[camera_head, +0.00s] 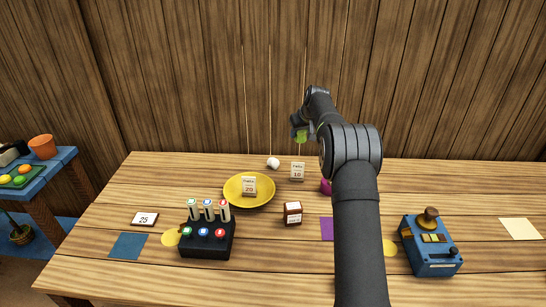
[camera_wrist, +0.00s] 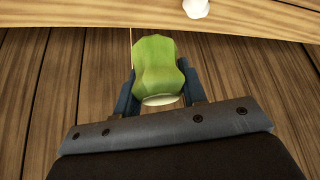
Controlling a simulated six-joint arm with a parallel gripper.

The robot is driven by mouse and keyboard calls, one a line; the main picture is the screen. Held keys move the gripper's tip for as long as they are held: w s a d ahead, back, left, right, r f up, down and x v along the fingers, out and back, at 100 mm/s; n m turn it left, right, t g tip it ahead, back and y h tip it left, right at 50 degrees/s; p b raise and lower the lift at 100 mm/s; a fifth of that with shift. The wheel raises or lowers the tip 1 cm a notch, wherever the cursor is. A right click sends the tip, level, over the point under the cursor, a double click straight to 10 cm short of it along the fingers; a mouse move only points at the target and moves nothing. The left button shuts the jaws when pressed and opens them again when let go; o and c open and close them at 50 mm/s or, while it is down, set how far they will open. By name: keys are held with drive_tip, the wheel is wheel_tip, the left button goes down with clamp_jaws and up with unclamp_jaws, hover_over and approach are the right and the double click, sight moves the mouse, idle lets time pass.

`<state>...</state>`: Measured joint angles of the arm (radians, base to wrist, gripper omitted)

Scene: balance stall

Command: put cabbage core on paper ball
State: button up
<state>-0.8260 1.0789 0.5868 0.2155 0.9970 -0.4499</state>
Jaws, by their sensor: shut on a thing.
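My gripper (camera_head: 301,133) is shut on the cabbage core (camera_wrist: 160,72), a green lump with a pale base. The core also shows in the head view (camera_head: 301,136), held in the air above the back part of the table. The paper ball (camera_head: 273,163) is small and white and lies near the table's back edge, below and left of my gripper in the head view. In the wrist view a white lump, which looks like the paper ball (camera_wrist: 196,8), is at the top edge, apart from the core.
A yellow plate (camera_head: 234,202) bears a card marked 20, and a card marked 10 (camera_head: 298,171) stands behind it, right of the ball. A black pen stand (camera_head: 208,243), a small brown box (camera_head: 292,213) and a blue device (camera_head: 430,258) stand in front. A wooden wall is behind.

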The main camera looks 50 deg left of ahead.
drive_tip(key=s+a+f, duration=0.1)
drive_tip(key=a+f, duration=0.1)
drive_tip(key=a, duration=0.1)
drive_tip(key=s+a+f, duration=0.2)
drive_tip(key=a, duration=0.1)
drive_tip(key=s+a+f, duration=0.1)
drive_tip(key=a+f, duration=0.1)
drive_tip(key=a, duration=0.2)
drive_tip(key=shift+s+a+f, duration=0.1)
drive_tip(key=shift+s+f, duration=0.25)
drive_tip(key=shift+f, duration=2.1)
drive_tip(key=shift+f, duration=0.15)
drive_tip(key=o, duration=1)
drive_tip(key=shift+c, duration=0.2)
drive_tip(key=shift+s+d+r, duration=0.1)
drive_tip(key=shift+d+r, duration=0.1)
drive_tip(key=shift+r, duration=0.5)
drive_tip(key=v, duration=1)
drive_tip(key=shift+d+r, duration=0.15)
drive_tip(key=shift+r, duration=0.15)
drive_tip(key=shift+s, duration=0.1)
